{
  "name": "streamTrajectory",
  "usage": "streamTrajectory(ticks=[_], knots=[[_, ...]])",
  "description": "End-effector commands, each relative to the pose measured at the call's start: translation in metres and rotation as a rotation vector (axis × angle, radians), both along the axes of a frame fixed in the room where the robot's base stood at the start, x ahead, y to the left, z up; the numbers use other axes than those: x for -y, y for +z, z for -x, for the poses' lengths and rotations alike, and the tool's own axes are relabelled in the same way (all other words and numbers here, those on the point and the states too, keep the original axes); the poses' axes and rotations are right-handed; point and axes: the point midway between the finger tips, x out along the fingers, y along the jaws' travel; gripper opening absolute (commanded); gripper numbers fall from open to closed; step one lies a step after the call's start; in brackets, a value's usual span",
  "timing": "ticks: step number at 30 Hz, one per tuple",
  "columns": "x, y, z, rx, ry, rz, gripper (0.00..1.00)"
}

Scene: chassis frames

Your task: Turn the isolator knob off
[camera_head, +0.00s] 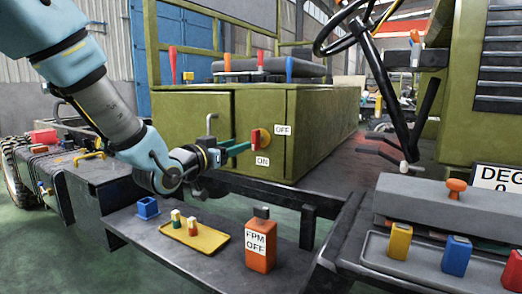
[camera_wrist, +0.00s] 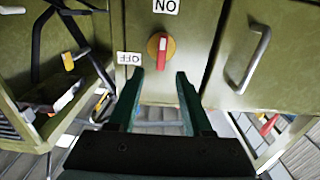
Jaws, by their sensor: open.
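The isolator knob is a yellow disc with a red handle (camera_head: 256,137) on the front of the olive cabinet (camera_head: 305,120). In the wrist view the red handle (camera_wrist: 163,55) stands nearly upright, its white mark at the end toward the ON label (camera_wrist: 165,6). The OFF label (camera_wrist: 129,58) is left of the knob there. In the head view the OFF label (camera_head: 283,130) is right of the knob and the ON label (camera_head: 262,161) below. My gripper (camera_head: 246,143) is open and empty close to the knob. In the wrist view its green fingertips (camera_wrist: 159,76) straddle the handle's line; contact cannot be told.
A cabinet door handle (camera_wrist: 255,57) is right of the knob in the wrist view. Below the arm, a shelf holds a blue holder (camera_head: 147,208), a yellow tray (camera_head: 218,242) and an orange box (camera_head: 260,245). A steering wheel (camera_head: 338,25) is at upper right.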

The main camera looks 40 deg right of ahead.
Motion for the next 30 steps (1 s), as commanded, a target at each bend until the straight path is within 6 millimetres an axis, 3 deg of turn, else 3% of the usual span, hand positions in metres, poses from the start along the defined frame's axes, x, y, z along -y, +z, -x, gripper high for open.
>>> streamTrajectory(ticks=[15,21,30], knots=[[0.082,0.001,-0.023,-0.001,0.003,-0.002,0.50],[0.097,0.001,-0.027,-0.001,0.004,-0.003,0.50],[0.098,0.000,-0.028,-0.001,0.005,-0.004,0.50]])
